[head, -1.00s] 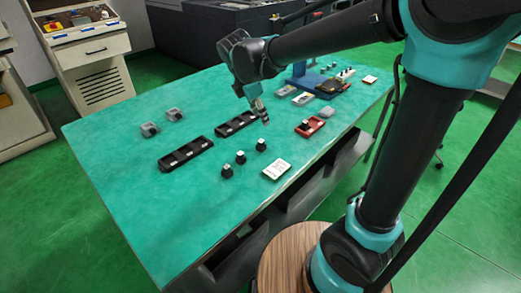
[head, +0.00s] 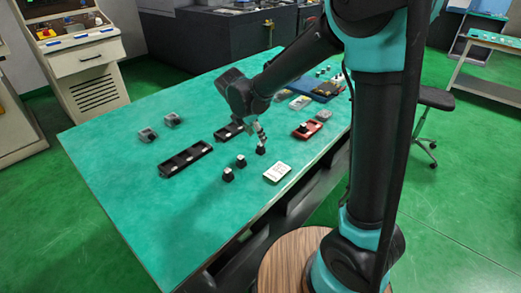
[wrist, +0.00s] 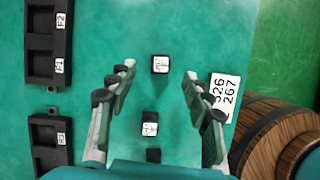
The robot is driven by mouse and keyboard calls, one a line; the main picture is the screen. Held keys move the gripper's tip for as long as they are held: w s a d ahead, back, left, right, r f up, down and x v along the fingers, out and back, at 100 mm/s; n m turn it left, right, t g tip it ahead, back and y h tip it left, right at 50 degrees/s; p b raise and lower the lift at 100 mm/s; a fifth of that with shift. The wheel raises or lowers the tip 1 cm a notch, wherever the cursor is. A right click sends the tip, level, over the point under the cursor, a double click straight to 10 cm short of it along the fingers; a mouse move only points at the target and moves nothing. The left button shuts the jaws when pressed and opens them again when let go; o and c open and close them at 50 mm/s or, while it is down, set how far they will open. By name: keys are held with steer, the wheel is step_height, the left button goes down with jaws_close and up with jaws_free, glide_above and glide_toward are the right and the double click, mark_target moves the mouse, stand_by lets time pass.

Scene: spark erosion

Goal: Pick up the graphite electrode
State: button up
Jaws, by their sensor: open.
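Three small black blocks with white labelled tops stand in a row on the green table (head: 130,215): a left block (head: 228,174), a middle block (head: 241,161) and a right block (head: 261,149). I cannot read their labels or tell which is the graphite electrode. My gripper (head: 259,138) is over the right block in the head view and partly covers it. In the wrist view my gripper (wrist: 158,74) is open and empty. One block (wrist: 160,65) lies near the gap between the fingertips, a second (wrist: 150,123) is lower between the fingers, and a third (wrist: 153,155) is partly cut off by the gripper body.
A long black tray (head: 186,160) and another black tray (head: 228,131) lie left of the gripper. A numbered white card (head: 277,172) lies right of the blocks. A red tray (head: 307,130) is farther right. Two grey pieces (head: 172,120) stand at the left; the table's front left is clear.

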mark_target(260, 145)
steer(key=shift+s+x, duration=0.2)
steer(key=shift+x, duration=2.6)
steer(key=shift+f, duration=0.1)
jaws_close()
